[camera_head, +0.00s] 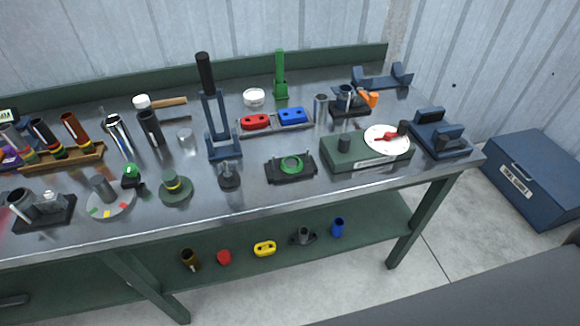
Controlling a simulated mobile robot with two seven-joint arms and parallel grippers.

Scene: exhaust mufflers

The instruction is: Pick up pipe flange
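Several flange-like parts are in the head view; I cannot tell which one the task names. A dark grey flange with a short upright pipe stub (302,236) sits on the lower shelf. A yellow oval flange (264,248) with holes lies left of it on the shelf. On the tabletop, a red oval flange (255,122) and a blue oval flange (292,116) lie side by side in a tray. Neither of my grippers is in view.
The metal workbench (255,196) is crowded with fixtures, including a green box with a white dial (387,139) and a tall black-handled press (214,120). The lower shelf (370,222) also holds a brown cup, a red part and a blue cup (338,227). A blue chest (530,180) stands at right.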

